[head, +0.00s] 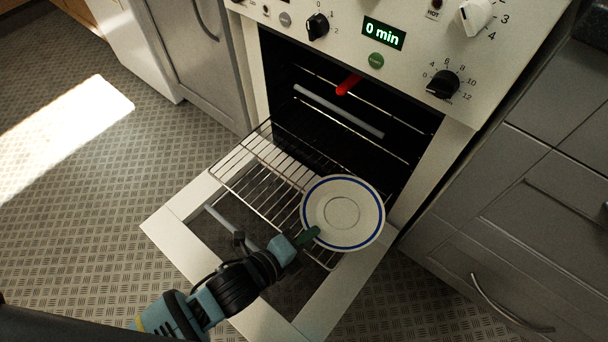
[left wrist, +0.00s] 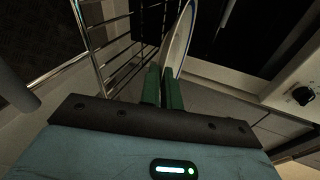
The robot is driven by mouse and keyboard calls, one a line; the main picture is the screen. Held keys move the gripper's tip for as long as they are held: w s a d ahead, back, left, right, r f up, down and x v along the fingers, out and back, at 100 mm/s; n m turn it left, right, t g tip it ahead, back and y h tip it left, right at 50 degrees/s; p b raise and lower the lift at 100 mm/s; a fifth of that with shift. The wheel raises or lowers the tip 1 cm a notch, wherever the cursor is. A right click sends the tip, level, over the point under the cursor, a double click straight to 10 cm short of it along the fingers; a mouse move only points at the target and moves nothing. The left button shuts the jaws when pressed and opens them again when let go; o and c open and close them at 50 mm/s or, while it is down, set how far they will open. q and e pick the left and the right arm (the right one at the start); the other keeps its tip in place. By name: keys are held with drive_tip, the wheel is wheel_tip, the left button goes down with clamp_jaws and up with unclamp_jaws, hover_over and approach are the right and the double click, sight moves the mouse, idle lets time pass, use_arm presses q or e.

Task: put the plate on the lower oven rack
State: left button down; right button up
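The white plate with a blue rim line (head: 343,213) is over the right front part of the pulled-out wire oven rack (head: 247,182). My left gripper (head: 307,237) is at the plate's near left rim. In the left wrist view, its green fingers (left wrist: 162,88) are close together with the plate's rim (left wrist: 180,42) between their tips. The plate shows nearly edge-on there, with rack wires (left wrist: 118,62) to its left. A gap shows between plate and wires, though I cannot tell whether they touch elsewhere. My right gripper is not in view.
The oven door (head: 185,222) is folded down below the rack. The dark oven cavity (head: 300,75) holds a grey bar (head: 338,110) and a red piece (head: 348,84). The control panel (head: 410,60) is above. Grey drawers (head: 510,235) stand right; the patterned floor (head: 90,190) is clear left.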

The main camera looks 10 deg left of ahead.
sight(266, 202)
use_arm(q)
drive_tip(key=shift+r, duration=0.1)
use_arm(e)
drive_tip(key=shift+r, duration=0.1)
